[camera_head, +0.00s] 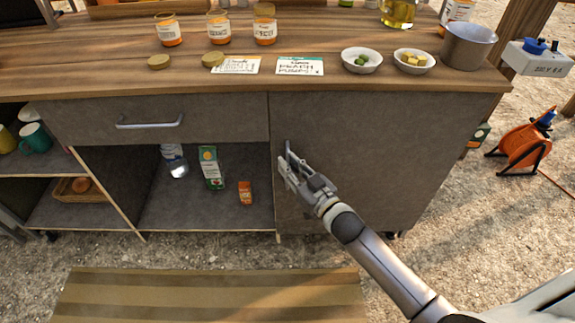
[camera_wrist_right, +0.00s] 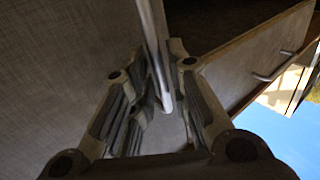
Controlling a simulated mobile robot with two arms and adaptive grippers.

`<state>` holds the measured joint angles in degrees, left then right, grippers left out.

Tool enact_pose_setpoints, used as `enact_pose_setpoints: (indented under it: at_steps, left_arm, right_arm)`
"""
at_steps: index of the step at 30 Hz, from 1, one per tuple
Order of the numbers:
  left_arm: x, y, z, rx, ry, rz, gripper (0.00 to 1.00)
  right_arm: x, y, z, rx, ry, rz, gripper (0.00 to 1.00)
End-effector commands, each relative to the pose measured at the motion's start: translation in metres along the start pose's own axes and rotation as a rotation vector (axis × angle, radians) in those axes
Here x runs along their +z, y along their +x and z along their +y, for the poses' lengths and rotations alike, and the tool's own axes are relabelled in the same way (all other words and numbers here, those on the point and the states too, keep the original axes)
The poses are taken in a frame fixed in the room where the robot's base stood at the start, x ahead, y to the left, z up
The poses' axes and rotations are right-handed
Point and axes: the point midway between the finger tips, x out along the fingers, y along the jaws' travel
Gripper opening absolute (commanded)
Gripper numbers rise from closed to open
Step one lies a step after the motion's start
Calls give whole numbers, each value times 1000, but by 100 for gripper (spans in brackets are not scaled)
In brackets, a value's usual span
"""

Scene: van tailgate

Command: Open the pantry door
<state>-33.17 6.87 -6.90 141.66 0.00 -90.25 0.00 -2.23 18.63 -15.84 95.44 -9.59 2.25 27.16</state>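The grey pantry door (camera_head: 365,125) at the right of the cabinet is closed, flush with the cabinet front. My right gripper (camera_head: 291,165) is at its left edge. In the right wrist view, a slim upright metal door handle (camera_wrist_right: 152,35) runs between the fingers of the right gripper (camera_wrist_right: 163,85). The fingers are close together on both sides of the bar and look shut on it. In the head view the gripper hides most of this handle. My left gripper is not in view.
A closed drawer with a handle (camera_head: 150,122) sits left of the door, above an open shelf holding a green carton (camera_head: 211,168), an orange box (camera_head: 245,192) and a bottle (camera_head: 175,160). Jars and bowls stand on the wooden countertop (camera_head: 120,70). A striped mat (camera_head: 210,300) lies in front.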

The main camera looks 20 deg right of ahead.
Motion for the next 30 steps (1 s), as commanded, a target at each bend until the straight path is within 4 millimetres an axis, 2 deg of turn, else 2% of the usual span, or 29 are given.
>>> enact_pose_setpoints:
  at_steps: [4, 13, 14, 18, 30]
  left_arm:
    - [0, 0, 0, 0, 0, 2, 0]
    - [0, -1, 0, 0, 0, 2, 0]
    - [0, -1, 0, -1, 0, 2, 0]
    - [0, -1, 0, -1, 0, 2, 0]
    - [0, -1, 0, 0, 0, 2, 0]
  right_arm:
    - [0, 9, 0, 1, -1, -1, 17]
    - [0, 11, 0, 1, -1, -1, 17]
    - [0, 11, 0, 1, -1, -1, 16]
    - [0, 11, 0, 1, -1, -1, 0]
    - [0, 10, 0, -2, -1, -1, 0]
